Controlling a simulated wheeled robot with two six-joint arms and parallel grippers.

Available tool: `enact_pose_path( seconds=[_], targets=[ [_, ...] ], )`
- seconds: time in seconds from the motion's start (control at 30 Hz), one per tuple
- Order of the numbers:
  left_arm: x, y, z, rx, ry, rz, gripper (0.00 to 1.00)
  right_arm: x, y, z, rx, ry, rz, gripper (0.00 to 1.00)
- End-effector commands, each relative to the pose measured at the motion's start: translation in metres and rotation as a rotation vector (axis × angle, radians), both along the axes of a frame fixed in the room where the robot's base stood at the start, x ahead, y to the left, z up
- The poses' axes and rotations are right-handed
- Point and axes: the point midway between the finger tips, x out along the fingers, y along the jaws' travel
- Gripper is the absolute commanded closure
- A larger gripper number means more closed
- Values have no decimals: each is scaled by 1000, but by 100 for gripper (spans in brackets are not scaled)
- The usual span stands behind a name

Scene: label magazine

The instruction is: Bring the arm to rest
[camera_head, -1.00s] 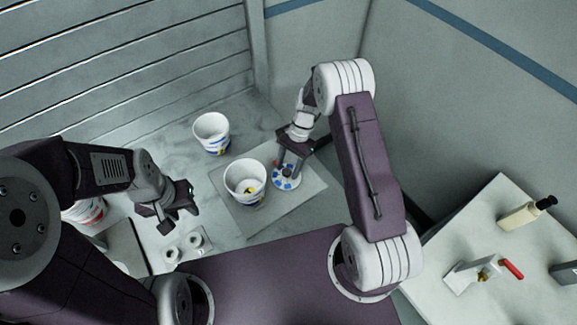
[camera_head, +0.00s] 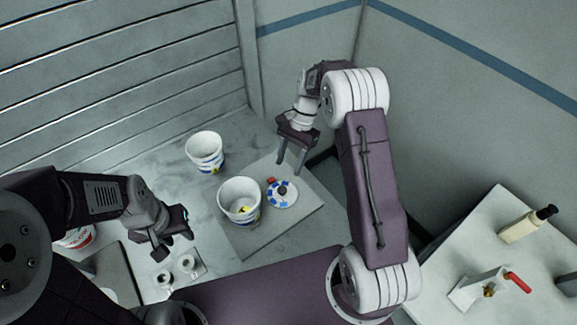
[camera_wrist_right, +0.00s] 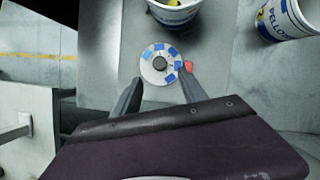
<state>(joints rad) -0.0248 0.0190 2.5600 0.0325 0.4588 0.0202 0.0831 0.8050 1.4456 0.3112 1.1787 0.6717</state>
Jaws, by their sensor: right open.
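My right gripper (camera_head: 291,168) is open and empty, raised above the work surface at the right of the head view. Its two fingers also show spread apart in the right wrist view (camera_wrist_right: 160,86). Below it, a round white disc with blue patches and a dark hub (camera_head: 283,194) lies on a grey mat (camera_head: 300,212). The disc is apart from the fingers and also shows in the right wrist view (camera_wrist_right: 151,71). My left gripper (camera_head: 173,249) hangs at the left, and its finger gap is not clear.
A white tub (camera_head: 238,199) stands on the mat beside the disc, with a small red thing (camera_head: 270,181) nearby. Another white tub (camera_head: 205,149) stands behind. Two small white rings (camera_head: 174,272) lie front left. A side table (camera_head: 450,262) holds a bottle (camera_head: 522,226) and a red-handled device (camera_head: 486,286).

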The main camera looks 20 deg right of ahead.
Motion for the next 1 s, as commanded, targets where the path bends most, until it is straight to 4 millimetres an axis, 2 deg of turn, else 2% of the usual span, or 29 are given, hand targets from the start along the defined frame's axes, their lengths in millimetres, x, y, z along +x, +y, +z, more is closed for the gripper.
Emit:
enact_pose_path(
  seconds=[0.33,0.4,0.47,0.57,0.67,0.8,0.9,1.0],
  targets=[
    [0,0,-4,0,0,0,64,1,2,-1,-1,-9,6,50],
    [0,0,-8,0,0,0,64,9,5,13,-4,-57,15,50],
    [0,0,-14,0,0,0,64,5,10,29,-6,-89,28,50],
    [0,0,-25,0,0,0,64,-27,14,46,-36,-123,68,50],
    [0,0,-34,0,0,0,64,-68,9,46,-83,-192,175,50],
    [0,0,-42,0,0,0,64,-126,-7,26,-152,-306,411,50],
    [0,0,-42,0,0,0,64,-160,-18,7,-185,-362,597,50],
    [0,0,-41,0,0,0,64,-177,-27,-11,-199,-400,772,50]
  ],
)
